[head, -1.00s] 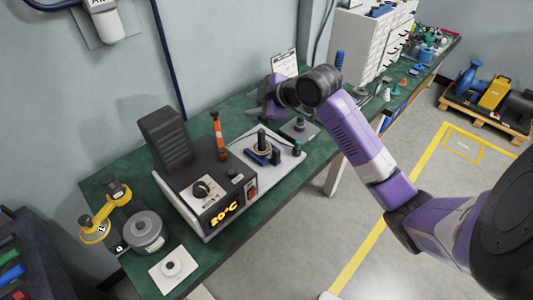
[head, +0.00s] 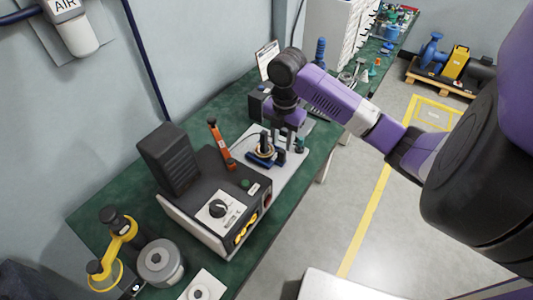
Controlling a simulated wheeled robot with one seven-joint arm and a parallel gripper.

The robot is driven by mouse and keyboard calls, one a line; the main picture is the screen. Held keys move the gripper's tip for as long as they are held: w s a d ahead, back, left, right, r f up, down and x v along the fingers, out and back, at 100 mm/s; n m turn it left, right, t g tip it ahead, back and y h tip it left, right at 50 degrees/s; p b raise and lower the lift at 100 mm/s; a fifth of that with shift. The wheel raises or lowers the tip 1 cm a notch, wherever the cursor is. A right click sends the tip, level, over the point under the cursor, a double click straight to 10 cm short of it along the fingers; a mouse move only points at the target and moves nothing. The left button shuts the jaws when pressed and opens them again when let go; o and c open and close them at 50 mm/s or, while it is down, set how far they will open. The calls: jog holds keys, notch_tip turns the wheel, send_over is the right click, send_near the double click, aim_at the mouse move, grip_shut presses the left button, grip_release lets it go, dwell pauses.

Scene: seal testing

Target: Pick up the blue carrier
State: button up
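The blue carrier (head: 259,162) is a small blue piece on the light plate of the test rig, beside the dark control box. A ring and a dark upright post stand at it. My gripper (head: 281,141) points down over the plate, just right of the post and close above the carrier. Its fingers overlap the carrier's area in this view. I cannot tell whether they touch it or how far apart they are.
The control box (head: 215,195) with a tall dark block and an orange-handled tool (head: 220,145) stands left of the carrier. A yellow-framed device (head: 115,245) and a grey round part (head: 160,262) are at the near left. A clipboard (head: 267,58) leans at the wall behind.

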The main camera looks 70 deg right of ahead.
aim_at(282, 150)
jog(key=shift+s+a+f+p, duration=0.1)
jog(key=shift+f+p, duration=0.7)
jog(key=shift+f, duration=2.4)
grip_shut()
